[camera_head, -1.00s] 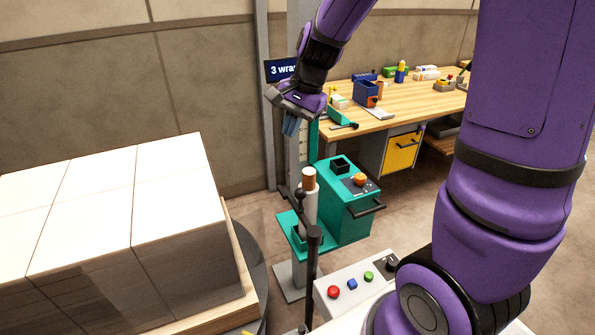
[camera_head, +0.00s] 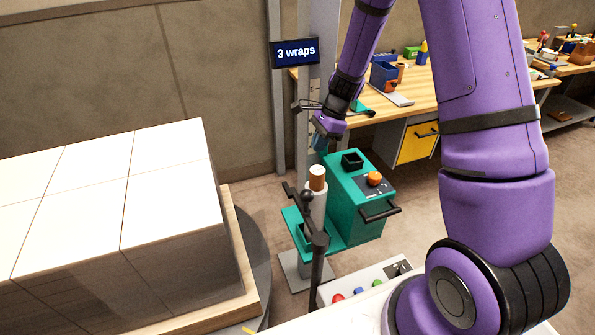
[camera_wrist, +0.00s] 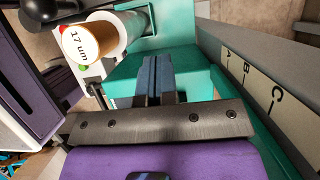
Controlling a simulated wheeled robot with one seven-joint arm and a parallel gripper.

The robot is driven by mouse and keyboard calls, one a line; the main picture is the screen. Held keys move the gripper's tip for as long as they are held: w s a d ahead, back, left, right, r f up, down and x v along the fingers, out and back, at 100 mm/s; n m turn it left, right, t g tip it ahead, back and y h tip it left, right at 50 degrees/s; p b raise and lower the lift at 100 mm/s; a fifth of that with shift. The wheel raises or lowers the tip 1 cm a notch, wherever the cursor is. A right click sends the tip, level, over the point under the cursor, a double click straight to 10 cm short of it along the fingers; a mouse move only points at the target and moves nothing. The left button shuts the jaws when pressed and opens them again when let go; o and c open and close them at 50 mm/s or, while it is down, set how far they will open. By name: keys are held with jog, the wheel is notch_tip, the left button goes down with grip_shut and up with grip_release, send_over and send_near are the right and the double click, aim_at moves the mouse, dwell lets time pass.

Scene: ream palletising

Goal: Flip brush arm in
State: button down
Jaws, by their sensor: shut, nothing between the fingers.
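The teal wrapping machine carriage (camera_head: 355,200) stands on a grey mast and holds an upright film roll (camera_head: 315,205) with a brown core. In the wrist view the roll (camera_wrist: 122,30) has a core end marked "17 um". My gripper (camera_head: 319,146) points down behind the roll, above the teal carriage. In the wrist view its blue-grey fingers (camera_wrist: 153,75) are together and empty.
A pallet (camera_head: 240,250) of white-topped reams (camera_head: 110,190) stands at left. A sign (camera_head: 295,52) reads "3 wraps". A control box (camera_head: 355,290) with coloured buttons is in front. A workbench (camera_head: 435,90) with tools stands behind. The mast scale (camera_wrist: 255,75) is close to my gripper's right.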

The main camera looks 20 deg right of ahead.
dwell(0.3)
jog(key=a+f, duration=0.7)
jog(key=f, duration=0.2)
jog(key=shift+a, duration=0.4)
jog(key=shift+f, duration=0.1)
jog(key=a+n+g, duration=0.1)
jog(key=a+n, duration=0.2)
jog(key=a, duration=0.4)
jog(key=shift+s+n, duration=0.4)
jog(key=shift+s, duration=0.05)
